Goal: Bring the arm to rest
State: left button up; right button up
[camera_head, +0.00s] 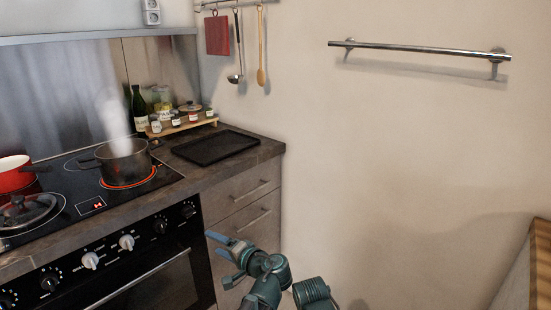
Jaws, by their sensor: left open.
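My left gripper (219,253) is in the lower middle of the head view, in front of the drawers (246,214) beside the oven. Its blue fingers are apart and point left, toward the oven's right edge. Nothing shows between them. My left arm (268,277) comes up from the bottom edge, folded low and below counter height in the picture. I cannot tell whether the gripper touches the drawer front. My right gripper is not in view.
A steaming dark pot (124,161) stands on a glowing red burner. A red pot (15,174) and a lid (28,211) lie to its left. A black tray (215,147) is on the counter. A wooden edge (540,262) is at right. The wall between has a rail (420,48).

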pick_arm(q)
jog(key=s+d+f+g+h, duration=1)
jog(key=s+d+f, duration=0.4)
jog(key=s+f, duration=0.35)
notch_tip(320, 180, up, 30)
jog(key=s+d+h+p, duration=0.1)
jog(key=p, duration=2.9)
jog(key=shift+d+n+t, duration=0.2)
jog(key=shift+n+t, duration=0.1)
jog(key=shift+n, duration=0.1)
